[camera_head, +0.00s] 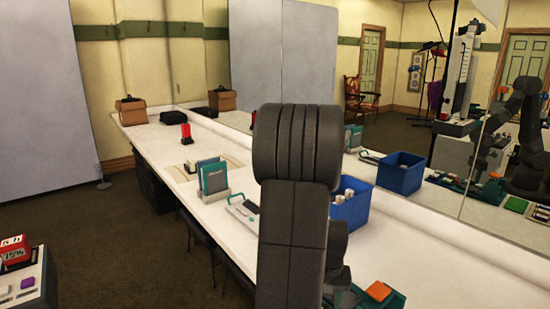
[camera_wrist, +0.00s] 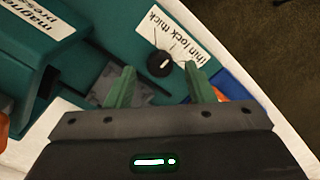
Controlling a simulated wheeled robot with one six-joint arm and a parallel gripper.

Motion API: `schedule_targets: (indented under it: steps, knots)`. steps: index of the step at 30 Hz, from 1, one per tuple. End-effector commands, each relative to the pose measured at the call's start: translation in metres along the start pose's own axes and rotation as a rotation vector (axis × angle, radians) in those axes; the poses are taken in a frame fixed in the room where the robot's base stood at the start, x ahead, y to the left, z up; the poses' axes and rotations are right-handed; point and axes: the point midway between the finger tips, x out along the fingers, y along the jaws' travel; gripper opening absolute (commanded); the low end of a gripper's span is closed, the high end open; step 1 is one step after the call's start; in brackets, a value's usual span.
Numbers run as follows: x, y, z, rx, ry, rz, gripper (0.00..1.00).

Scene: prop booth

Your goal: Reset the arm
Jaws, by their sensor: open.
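My gripper (camera_wrist: 160,70) is open, its two green fingers spread apart in the wrist view. A round black knob (camera_wrist: 160,63) on a teal panel (camera_wrist: 115,52) shows between the fingertips. I cannot tell whether the fingers touch anything; nothing is visibly held. In the head view my dark arm (camera_head: 297,160) rises in the middle of the picture and hides part of the counter. My gripper is not clearly visible there.
A long white counter (camera_head: 440,245) runs along a mirror. On it are a blue bin (camera_head: 352,208) with white items, a teal folder rack (camera_head: 214,180), a red object (camera_head: 186,133), a brown box (camera_head: 131,110) and a teal unit with an orange block (camera_head: 378,291). Open floor (camera_head: 110,240) lies left.

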Motion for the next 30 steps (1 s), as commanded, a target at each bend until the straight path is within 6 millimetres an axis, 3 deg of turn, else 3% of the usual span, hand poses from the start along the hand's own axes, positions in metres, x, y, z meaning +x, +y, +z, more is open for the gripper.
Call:
schedule_targets:
  steps: [3, 30]
  knots:
    - [0.0206, 0.0000, 0.0009, 0.008, -0.003, 0.000, 0.49]
    - [0.0159, 0.0000, 0.0001, 0.732, 0.000, 0.000, 0.49]
